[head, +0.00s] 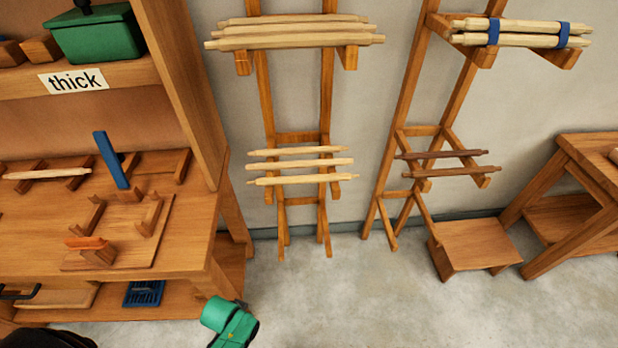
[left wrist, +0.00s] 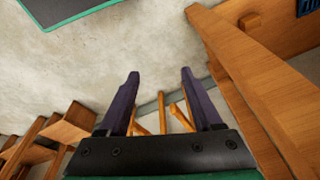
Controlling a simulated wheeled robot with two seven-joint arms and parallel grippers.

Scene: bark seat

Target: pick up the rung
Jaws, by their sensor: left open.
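Several rungs are in the head view, and I cannot tell which one is meant. One pale rung (head: 47,173) lies across wooden supports on the bench at left. Pale thick rungs (head: 295,41) and thinner pale rungs (head: 300,163) rest on the middle rack. More pale rungs with blue bands (head: 525,40) lie on the right rack, above two dark brown rungs (head: 450,154). My right gripper is not in view.
The bench (head: 190,235) holds a blue upright piece (head: 111,160) and a wooden jig. A low step (head: 475,245) stands at right. The floor (head: 350,290) in front is clear.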

